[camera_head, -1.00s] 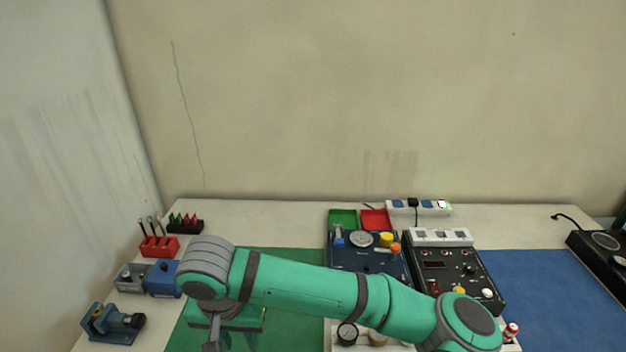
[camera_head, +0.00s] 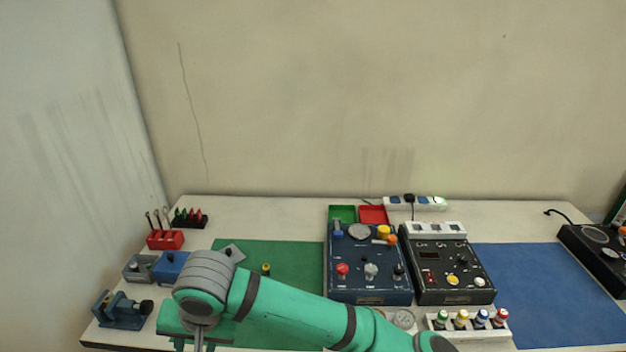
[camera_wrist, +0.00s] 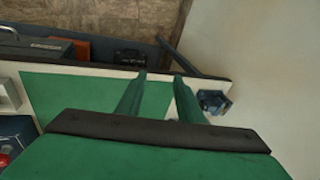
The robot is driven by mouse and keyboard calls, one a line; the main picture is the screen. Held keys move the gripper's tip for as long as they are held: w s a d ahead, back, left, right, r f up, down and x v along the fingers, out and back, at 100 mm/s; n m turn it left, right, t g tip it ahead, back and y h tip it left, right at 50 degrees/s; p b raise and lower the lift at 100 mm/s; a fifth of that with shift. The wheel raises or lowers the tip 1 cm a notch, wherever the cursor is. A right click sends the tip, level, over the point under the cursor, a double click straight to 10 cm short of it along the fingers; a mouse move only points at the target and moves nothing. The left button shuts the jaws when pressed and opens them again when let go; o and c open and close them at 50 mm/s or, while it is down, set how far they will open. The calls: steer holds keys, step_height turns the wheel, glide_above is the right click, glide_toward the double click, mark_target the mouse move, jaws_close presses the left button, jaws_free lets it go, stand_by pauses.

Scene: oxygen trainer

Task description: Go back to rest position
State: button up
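My arm reaches across the front of the table in the head view. My gripper (camera_wrist: 160,76) shows in the wrist view as two green fingers with a clear gap between their tips. It is open, with nothing between the fingers. It points down past the table's front edge, near the green mat and the blue vise. In the head view its fingers are mostly hidden or cut off by the lower edge. The dark blue panel (camera_head: 369,283) with knobs and the black panel (camera_head: 440,262) stand side by side at the middle of the table, clear of the gripper.
A blue vise (camera_head: 120,311), a grey box (camera_head: 139,268), a blue box (camera_head: 171,267) and a red tool holder (camera_head: 165,240) stand at the left. A row of coloured caps (camera_head: 470,323) is at the front. The blue mat (camera_head: 545,300) is bare.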

steer(key=a+r+t+y, duration=0.3)
steer(key=a+r+y, duration=0.5)
steer(key=a+y, duration=0.45)
steer(key=s+d+f+m+t+h, duration=0.2)
steer(key=d+f+m+t+h, duration=0.85)
steer(key=d+f, duration=0.7)
steer(key=s+d+f+n+h, duration=0.2)
steer(key=s+d+n, duration=0.3)
steer(key=s+d, duration=0.4)
steer(key=s+d+f+n+h, duration=0.3)
steer(key=s+d, duration=0.6)
steer(key=s, duration=0.6)
steer(key=shift+d+f+n+h, duration=0.15)
steer(key=shift+f+n+h, duration=0.2)
steer(key=shift+n, duration=0.5)
